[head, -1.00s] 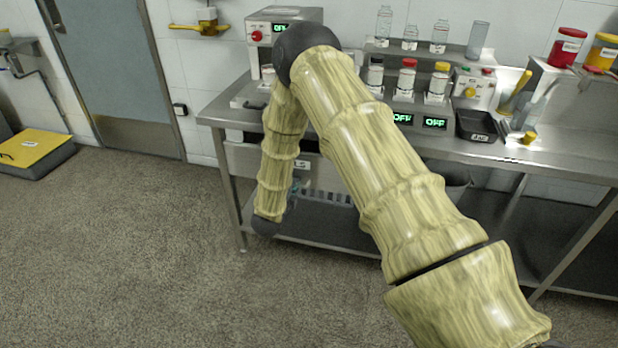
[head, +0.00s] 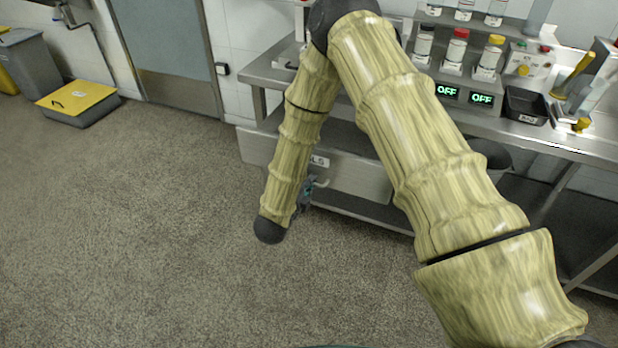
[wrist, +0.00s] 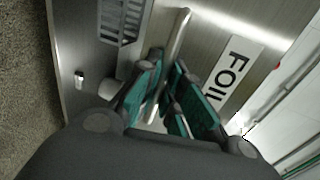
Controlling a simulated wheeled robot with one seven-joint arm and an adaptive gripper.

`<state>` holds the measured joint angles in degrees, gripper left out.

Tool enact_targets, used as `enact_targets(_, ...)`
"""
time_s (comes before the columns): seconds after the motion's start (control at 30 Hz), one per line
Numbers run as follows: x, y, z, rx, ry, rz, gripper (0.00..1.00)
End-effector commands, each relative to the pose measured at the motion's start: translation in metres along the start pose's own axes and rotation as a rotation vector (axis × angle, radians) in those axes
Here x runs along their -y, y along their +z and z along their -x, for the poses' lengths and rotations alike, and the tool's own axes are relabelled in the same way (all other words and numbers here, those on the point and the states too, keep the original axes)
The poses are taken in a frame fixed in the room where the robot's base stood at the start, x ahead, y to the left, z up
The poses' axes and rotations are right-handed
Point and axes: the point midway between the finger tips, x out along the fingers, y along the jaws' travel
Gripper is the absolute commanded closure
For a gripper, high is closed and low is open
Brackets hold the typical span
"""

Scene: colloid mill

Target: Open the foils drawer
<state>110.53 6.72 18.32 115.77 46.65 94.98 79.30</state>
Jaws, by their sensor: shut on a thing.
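The foils drawer (head: 358,180) is a grey metal drawer under the steel bench in the head view. It stands out from the bench, and part of its inside shows above the front. Its label, partly hidden by my arm, ends in "LS"; in the wrist view the label (wrist: 234,72) reads "FOIL". The bar handle (wrist: 179,30) runs between the teal fingers of my gripper (wrist: 168,72), which is shut on it. In the head view my gripper (head: 308,190) is mostly hidden behind my arm at the drawer front.
The steel bench (head: 560,142) carries jars, a black tray (head: 525,106) and two displays reading "OFF". A lower shelf runs under it. A yellow-lidded box (head: 77,100) and a grey bin (head: 28,62) stand at the left. The floor before the drawer is clear.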

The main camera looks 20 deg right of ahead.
Motion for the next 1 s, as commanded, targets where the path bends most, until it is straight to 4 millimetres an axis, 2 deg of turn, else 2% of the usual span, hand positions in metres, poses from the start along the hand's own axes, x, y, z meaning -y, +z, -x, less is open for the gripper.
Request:
enact_targets(0.3,-0.001,-0.001,0.000,-0.002,0.001,0.001,1.00)
enact_targets(0.33,-0.001,-0.001,0.000,-0.002,0.001,0.001,0.86)
enact_targets(0.37,-0.001,-0.001,0.000,-0.002,0.001,0.001,0.82)
enact_targets(0.73,-0.001,0.000,0.003,0.000,0.001,0.001,0.82)
enact_targets(0.87,-0.001,0.000,0.014,0.000,0.001,0.001,0.82)
enact_targets(1.0,-0.001,0.000,0.037,0.001,0.002,0.003,0.82)
